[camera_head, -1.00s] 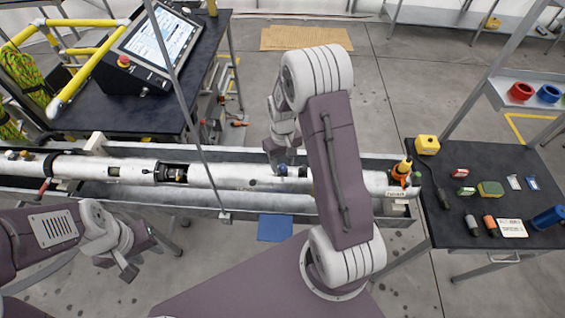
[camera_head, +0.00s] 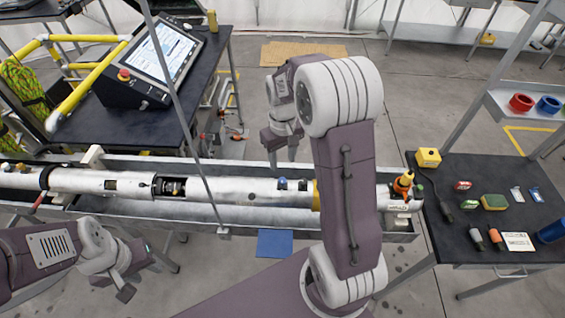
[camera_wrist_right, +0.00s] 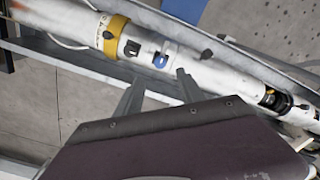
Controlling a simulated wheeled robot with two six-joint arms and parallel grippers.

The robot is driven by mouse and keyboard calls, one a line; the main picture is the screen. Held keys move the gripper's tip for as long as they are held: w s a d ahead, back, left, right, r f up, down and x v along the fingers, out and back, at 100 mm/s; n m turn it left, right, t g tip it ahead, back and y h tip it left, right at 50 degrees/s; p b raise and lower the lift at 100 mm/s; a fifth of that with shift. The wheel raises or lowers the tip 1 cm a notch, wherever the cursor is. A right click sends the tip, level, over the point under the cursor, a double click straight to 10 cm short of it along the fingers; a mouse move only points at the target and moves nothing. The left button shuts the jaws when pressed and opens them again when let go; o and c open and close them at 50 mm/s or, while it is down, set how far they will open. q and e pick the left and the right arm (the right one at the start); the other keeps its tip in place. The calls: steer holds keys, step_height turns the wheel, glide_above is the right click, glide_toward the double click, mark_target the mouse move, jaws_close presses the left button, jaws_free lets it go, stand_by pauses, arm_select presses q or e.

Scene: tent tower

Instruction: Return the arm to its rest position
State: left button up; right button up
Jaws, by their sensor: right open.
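My right arm rises in the middle of the head view, its upper links hiding part of the tube. My right gripper (camera_head: 281,163) hangs above the long white tube (camera_head: 235,188), apart from it and empty. In the right wrist view its two fingers (camera_wrist_right: 158,84) are spread, with the tube (camera_wrist_right: 205,72) beyond them. A small blue part (camera_wrist_right: 160,61) and a yellow band (camera_wrist_right: 117,36) sit on the tube near the fingertips. My left gripper (camera_head: 143,274) is at the lower left, in front of the trough and clear of the tube; its finger gap is unclear.
The tube lies in a metal trough (camera_head: 130,207). A thin grey post (camera_head: 183,100) crosses in front of it. A dark table (camera_head: 465,235) with small parts and a yellow box (camera_head: 428,157) stands right. A control screen (camera_head: 160,50) stands at the upper left.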

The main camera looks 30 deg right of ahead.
steer(key=s+a+f+t+b, duration=0.1)
steer(key=s+a+f+b, duration=0.6)
steer(key=s, duration=0.5)
step_height(320, 180, down, 3)
steer(key=shift+s+a+r+m, duration=0.15)
steer(key=shift+s+a+m, duration=0.15)
steer(key=shift+m, duration=0.1)
steer(key=shift+s, duration=0.1)
